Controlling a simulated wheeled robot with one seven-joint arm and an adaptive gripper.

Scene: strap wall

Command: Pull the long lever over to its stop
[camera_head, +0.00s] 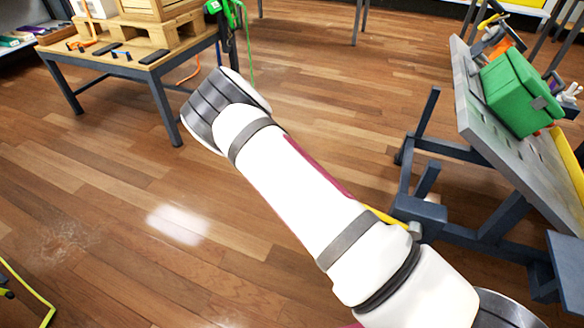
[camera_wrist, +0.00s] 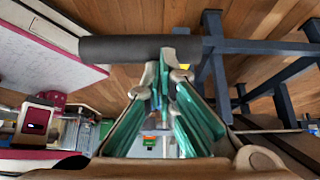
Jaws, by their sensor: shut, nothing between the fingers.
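My gripper (camera_wrist: 164,76) shows in the wrist view with its teal-padded fingers drawn together, shut and empty. A thick dark grey bar (camera_wrist: 125,48) lies crosswise at the fingertips, reaching from left of them to just right of them. It looks like a lever's grip, but I cannot be sure. One fingertip overlaps its lower edge, and I cannot tell whether they touch. In the head view my white arm crosses the middle and my gripper is out of sight. I cannot make out the lever there for certain.
At right in the head view a tilted grey panel (camera_head: 490,118) on a dark frame carries a green box (camera_head: 518,92). A wooden workbench (camera_head: 130,60) with a pallet stands at upper left. The wooden floor (camera_head: 110,200) at left is mostly clear.

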